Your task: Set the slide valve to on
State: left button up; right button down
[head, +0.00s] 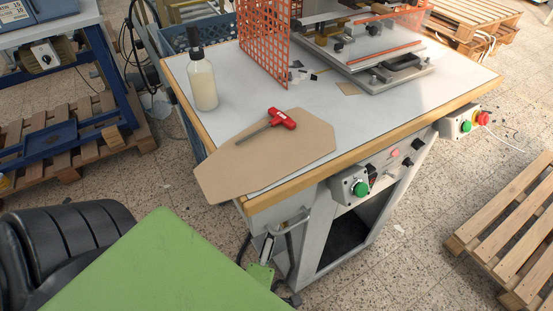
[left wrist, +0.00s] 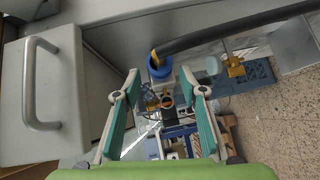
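In the left wrist view, a blue ring-shaped sleeve (left wrist: 159,68) with a brass-coloured piece in it sits under the grey table body, at the end of a black hose (left wrist: 235,28). It looks like the slide valve, but its setting cannot be told. My left gripper (left wrist: 159,76) is open, with its two teal-padded fingers to either side of the sleeve's lower part and a gap between. I cannot tell whether the fingertips reach its depth. In the head view, my left gripper (head: 262,262) shows partly below the table's front left corner. My right gripper is not in view.
A grey handle (left wrist: 38,83) stands left of my left gripper; brass fittings (left wrist: 234,67) lie to the right. On the table are a bottle (head: 203,84), a red-handled tool (head: 281,119) and a brown board (head: 250,165). A green-button box (head: 350,186) projects from the front.

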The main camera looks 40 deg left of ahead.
pick_arm(q)
jog(key=v, duration=0.5)
jog(key=shift+s+r, duration=0.1)
jog(key=shift+s, duration=0.1)
jog(key=shift+d, duration=0.1)
